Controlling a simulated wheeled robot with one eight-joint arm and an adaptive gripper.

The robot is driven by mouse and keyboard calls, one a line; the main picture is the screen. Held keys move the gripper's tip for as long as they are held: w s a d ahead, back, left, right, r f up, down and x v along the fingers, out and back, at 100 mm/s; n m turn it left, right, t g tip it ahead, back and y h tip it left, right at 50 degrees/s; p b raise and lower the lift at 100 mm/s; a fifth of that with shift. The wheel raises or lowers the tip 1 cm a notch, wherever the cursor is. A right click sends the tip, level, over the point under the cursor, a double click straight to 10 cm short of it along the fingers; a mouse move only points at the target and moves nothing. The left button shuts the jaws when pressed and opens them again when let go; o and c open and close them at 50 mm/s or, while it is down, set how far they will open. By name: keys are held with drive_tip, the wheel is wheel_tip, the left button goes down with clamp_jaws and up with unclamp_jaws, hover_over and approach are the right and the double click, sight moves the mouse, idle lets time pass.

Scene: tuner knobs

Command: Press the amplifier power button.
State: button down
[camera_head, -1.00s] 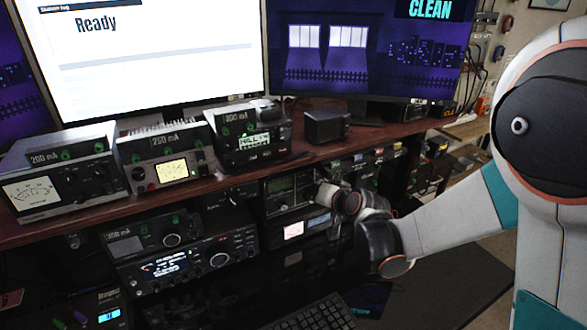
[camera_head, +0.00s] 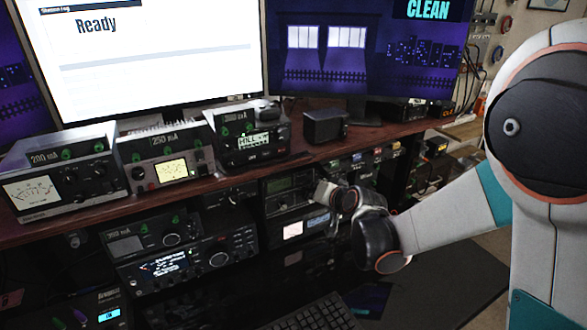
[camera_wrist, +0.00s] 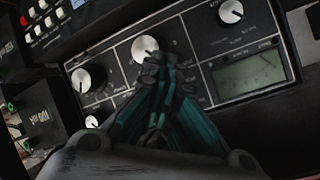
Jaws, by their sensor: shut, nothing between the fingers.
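My gripper (camera_head: 322,193) is at the lower shelf, in front of a dark radio unit (camera_head: 287,190) with a grey display. In the wrist view my gripper (camera_wrist: 160,62) is shut and empty, its teal fingers together. The fingertips overlap the lower edge of a silver knob (camera_wrist: 145,46) on a dark panel; I cannot tell whether they touch it. The panel also has a left knob (camera_wrist: 88,77), an upper right knob (camera_wrist: 231,11) and a grey-green display (camera_wrist: 250,78). I cannot tell which unit is the amplifier, and no power button can be made out for certain.
In the wrist view, a unit with a red button (camera_wrist: 23,20) and several white buttons lies at upper left. Several meters, including one marked 250 mA (camera_head: 168,165), stand on the wooden shelf (camera_head: 225,182) above. A keyboard (camera_head: 312,315) lies below.

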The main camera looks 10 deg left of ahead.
drive_tip(key=shift+w+a+r, duration=0.35)
drive_tip(key=shift+w, duration=0.1)
idle(0.5)
drive_tip(key=shift+s+d+f, duration=0.1)
drive_tip(key=shift+s+f, duration=0.1)
drive_tip(key=shift+s, duration=0.05)
idle(0.4)
drive_tip(key=s+d, duration=0.2)
drive_tip(key=s, duration=0.1)
drive_tip(key=s+d, duration=0.1)
drive_tip(key=shift+s+d+f+b, duration=0.15)
drive_tip(key=shift+s+f+b, duration=0.15)
drive_tip(key=shift+s+b, duration=0.1)
idle(1.5)
